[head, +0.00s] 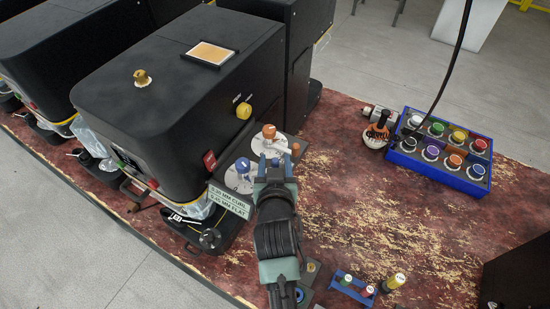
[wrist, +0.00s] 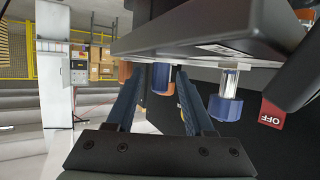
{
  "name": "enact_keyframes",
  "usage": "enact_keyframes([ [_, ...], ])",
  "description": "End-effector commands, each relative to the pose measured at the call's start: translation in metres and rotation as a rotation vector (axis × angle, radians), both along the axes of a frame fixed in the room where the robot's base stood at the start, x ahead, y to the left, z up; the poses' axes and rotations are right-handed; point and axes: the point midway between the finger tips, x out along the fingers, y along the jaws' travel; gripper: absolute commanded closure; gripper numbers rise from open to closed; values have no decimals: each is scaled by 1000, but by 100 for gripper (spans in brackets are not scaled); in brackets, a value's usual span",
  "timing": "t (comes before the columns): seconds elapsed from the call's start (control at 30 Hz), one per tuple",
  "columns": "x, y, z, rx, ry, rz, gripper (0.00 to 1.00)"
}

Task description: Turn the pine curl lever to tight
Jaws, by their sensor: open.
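The black seamer (head: 190,90) has a small side panel with white dials. An orange knob (head: 269,131) stands on the far dial and a blue knob (head: 242,165) on the near one. I cannot tell which part is the pine curl lever. My gripper (head: 275,163) is open beside the dials, to the right of the blue knob. In the wrist view, a blue peg (wrist: 160,78) shows between the fingertips of my gripper (wrist: 158,82); I cannot tell whether they reach around it. An orange peg (wrist: 125,72) is partly behind the left finger. A larger blue-capped post (wrist: 226,106) is right of the fingers.
A sign (head: 229,202) reading curl and flat fronts the panel. A yellow knob (head: 244,111) and red switch (head: 209,160) are on the seamer. A blue tray (head: 438,174) of coloured caps, a round-bodied tool (head: 376,133) and a small blue rack (head: 350,289) share the worn red bench.

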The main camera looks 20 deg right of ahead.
Motion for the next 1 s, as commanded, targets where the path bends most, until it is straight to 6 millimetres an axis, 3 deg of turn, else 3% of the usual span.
enact_keyframes([
  [0.33,2,-1,-1,0,0,0,47],
  [0.63,2,-1,-1,0,0,0,100],
  [1.0,2,-1,-1,0,0,0,100],
])
